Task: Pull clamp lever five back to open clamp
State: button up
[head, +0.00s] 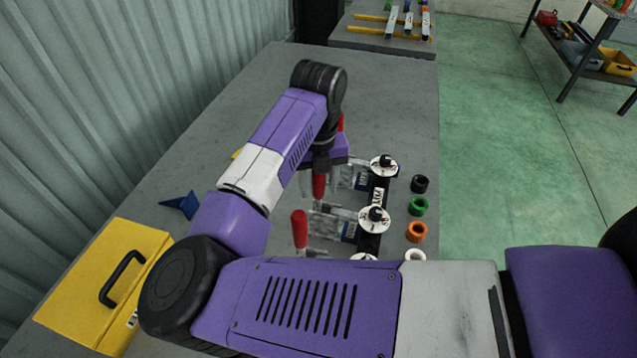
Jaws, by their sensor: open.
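Several toggle clamps with red-handled levers stand in a row on the grey table, left of a dark bar (371,240) that carries white discs. One red lever (300,228) stands upright, clear of my arm. A second red lever (319,186) is directly below my gripper (323,165). A bit of a third red lever (341,122) shows behind my wrist. My gripper points down, and its fingers are mostly hidden by my own wrist. I cannot tell whether it touches the second lever, nor which lever is number five. The near clamps are hidden by my arm.
A black ring (420,183), green ring (418,206), orange ring (416,231) and white ring (414,255) line the table's right side. A yellow case (75,290) and a blue bracket (181,205) lie left. The table (385,90) is clear beyond the clamps.

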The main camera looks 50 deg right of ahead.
grip_shut()
dwell(1.4)
